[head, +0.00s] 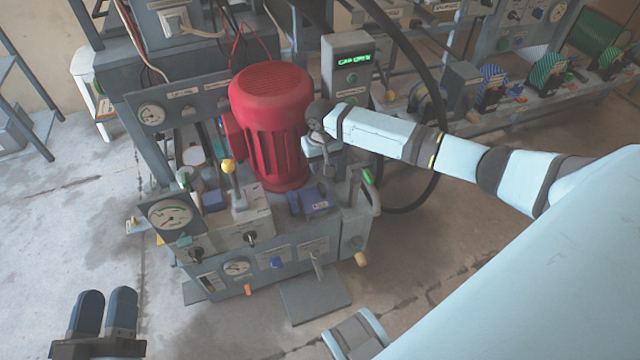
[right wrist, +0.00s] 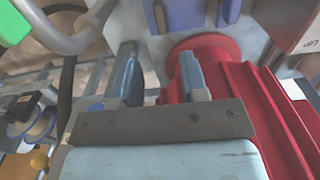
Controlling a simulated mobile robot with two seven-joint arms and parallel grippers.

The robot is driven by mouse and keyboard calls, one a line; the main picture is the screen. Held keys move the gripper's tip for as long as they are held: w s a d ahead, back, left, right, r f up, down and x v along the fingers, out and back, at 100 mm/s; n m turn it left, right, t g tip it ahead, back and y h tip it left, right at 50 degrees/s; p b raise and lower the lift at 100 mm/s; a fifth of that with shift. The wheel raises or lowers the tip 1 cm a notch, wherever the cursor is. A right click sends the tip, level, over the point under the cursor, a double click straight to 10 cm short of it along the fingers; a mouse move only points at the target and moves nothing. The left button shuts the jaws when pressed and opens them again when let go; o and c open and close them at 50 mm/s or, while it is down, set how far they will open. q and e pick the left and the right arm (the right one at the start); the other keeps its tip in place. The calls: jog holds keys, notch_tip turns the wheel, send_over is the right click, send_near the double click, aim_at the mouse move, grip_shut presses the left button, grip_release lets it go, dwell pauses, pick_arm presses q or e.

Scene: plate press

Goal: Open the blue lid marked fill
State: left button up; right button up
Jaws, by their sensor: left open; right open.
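The blue lid (head: 313,199) sits on top of the grey press body, just in front of the red motor; its small label is hard to read. A blue part that looks like this lid (right wrist: 200,10) shows at the top edge of the right wrist view, beyond the fingertips. My right gripper (head: 322,158) is above and behind the lid, beside the red motor, its fingers partly hidden in the head view. In the right wrist view my right gripper (right wrist: 160,65) is open, with nothing held between its fingers. My left gripper (head: 106,296) is open and empty, low at the left, away from the press.
The red motor (head: 270,110) stands close to my right gripper. A green-handled lever (head: 367,178) rises right of the lid, and a yellow-knobbed lever (head: 229,168) stands left of it. A grey display box (head: 348,68) is behind.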

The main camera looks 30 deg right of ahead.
aim_at(321, 186)
notch_tip(321, 186, down, 10)
jog(key=b, duration=0.3)
jog(key=shift+r+b, duration=0.15)
jog(key=shift+b, duration=0.2)
pick_arm(q)
notch_tip(321, 186, down, 6)
jog(key=g, duration=0.2)
jog(key=shift+d+f+m+g, duration=0.2)
jog(key=shift+f+m+g, duration=0.1)
jog(key=shift+g, duration=0.1)
pick_arm(e)
jog(key=shift+c, duration=0.4)
grip_shut()
